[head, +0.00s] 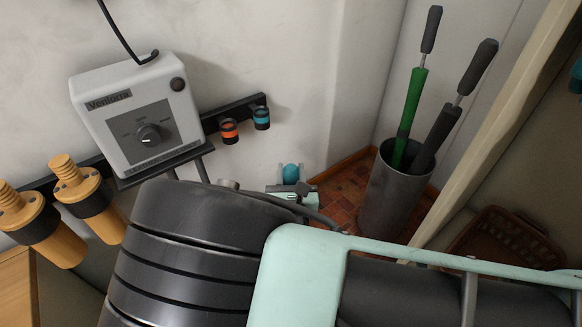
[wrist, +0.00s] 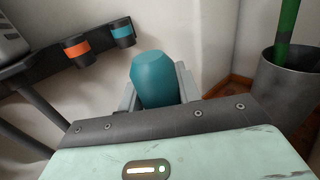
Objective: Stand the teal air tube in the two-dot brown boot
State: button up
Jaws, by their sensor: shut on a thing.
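My gripper (wrist: 158,92) is shut on the teal air tube (wrist: 153,80). In the wrist view the tube shows as a smooth, rounded teal body between the two pale jaws; its lower part is hidden behind the gripper body. In the head view only a small teal part of the tube (head: 291,173) shows at my gripper (head: 291,190), past my dark arm. I cannot make out a brown boot with two dots in either view.
A white control box (head: 137,112) sits on the wall, left of an orange-banded cup (head: 229,130) and a teal-banded cup (head: 261,117). Tan ribbed pieces (head: 78,185) stand at left. A grey bin (head: 392,195) with long-handled tools and a brown basket (head: 505,240) are right.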

notch_tip(320, 180, down, 12)
jog(key=b, duration=0.5)
jog(key=shift+r, duration=0.15)
dwell(0.3)
jog(key=o, duration=1.1)
jog(key=s+p, duration=0.1)
jog(key=s, duration=0.4)
jog(key=s+p, duration=0.2)
jog(key=s, duration=0.4)
jog(key=s+p, duration=0.1)
jog(key=s, duration=0.5)
jog(key=shift+s+a, duration=0.2)
jog(key=shift+a, duration=0.1)
